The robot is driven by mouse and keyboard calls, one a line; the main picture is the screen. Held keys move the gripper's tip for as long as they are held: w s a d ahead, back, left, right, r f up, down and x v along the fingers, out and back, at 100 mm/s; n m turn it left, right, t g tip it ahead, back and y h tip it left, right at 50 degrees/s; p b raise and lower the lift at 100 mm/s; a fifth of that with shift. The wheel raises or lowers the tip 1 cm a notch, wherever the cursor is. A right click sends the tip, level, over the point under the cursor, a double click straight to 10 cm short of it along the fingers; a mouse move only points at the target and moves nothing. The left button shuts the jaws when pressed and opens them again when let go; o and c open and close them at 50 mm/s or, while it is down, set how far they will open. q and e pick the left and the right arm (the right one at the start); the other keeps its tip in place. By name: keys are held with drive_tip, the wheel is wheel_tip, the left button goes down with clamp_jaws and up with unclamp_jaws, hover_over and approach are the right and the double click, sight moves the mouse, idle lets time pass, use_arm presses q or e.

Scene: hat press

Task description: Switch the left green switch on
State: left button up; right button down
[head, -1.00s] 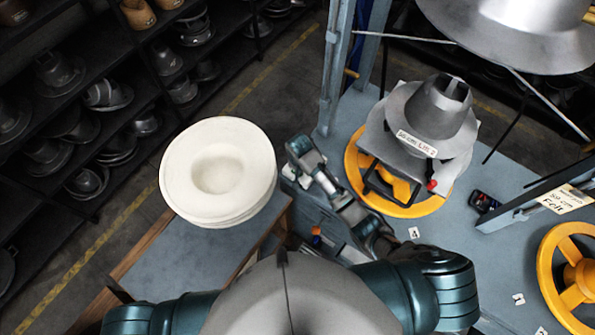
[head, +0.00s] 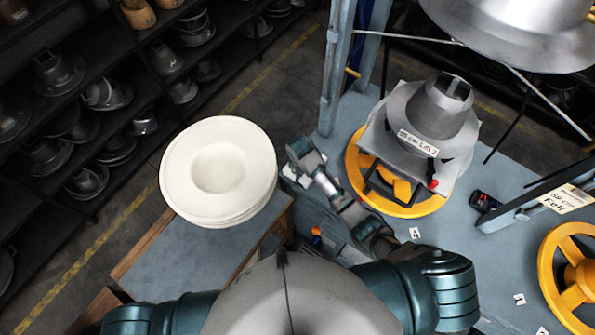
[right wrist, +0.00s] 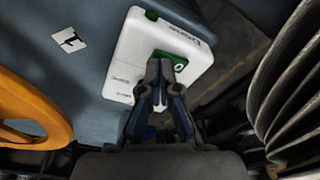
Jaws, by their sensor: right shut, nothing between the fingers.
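A white switch box (right wrist: 165,50) is fixed to the blue-grey surface in the right wrist view. It carries a green switch (right wrist: 180,64) near its middle, partly covered by my fingers. A second small green part (right wrist: 151,15) shows at its upper edge. My right gripper (right wrist: 160,66) is shut and empty, its fingertips at the green switch; I cannot tell whether they touch it. In the head view a corner of the white box (head: 291,176) shows beside my right arm, and the switch is hidden. My left gripper is out of view.
A stack of cream felt hats (head: 218,170) stands on a side table left of my right arm. The metal hat press form (head: 440,110) sits above a yellow wheel (head: 412,207) to the right. A second yellow wheel (head: 566,275) is at the far right. Shelves of hat moulds line the left.

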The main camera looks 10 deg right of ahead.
drive_tip(key=shift+a+f, duration=0.15)
drive_tip(key=shift+f, duration=0.05)
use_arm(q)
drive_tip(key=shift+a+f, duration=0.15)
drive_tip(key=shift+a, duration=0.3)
use_arm(e)
drive_tip(key=shift+f, duration=0.1)
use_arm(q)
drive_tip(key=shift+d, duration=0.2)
use_arm(e)
drive_tip(key=shift+d+f, duration=0.2)
drive_tip(key=shift+d, duration=0.1)
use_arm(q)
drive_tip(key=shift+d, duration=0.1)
use_arm(e)
drive_tip(key=shift+r, duration=0.3)
wheel_tip(320, 180, up, 2)
drive_tip(key=shift+a+r+p, duration=0.15)
drive_tip(key=shift+p, duration=0.6)
drive_tip(key=shift+r, duration=2.1)
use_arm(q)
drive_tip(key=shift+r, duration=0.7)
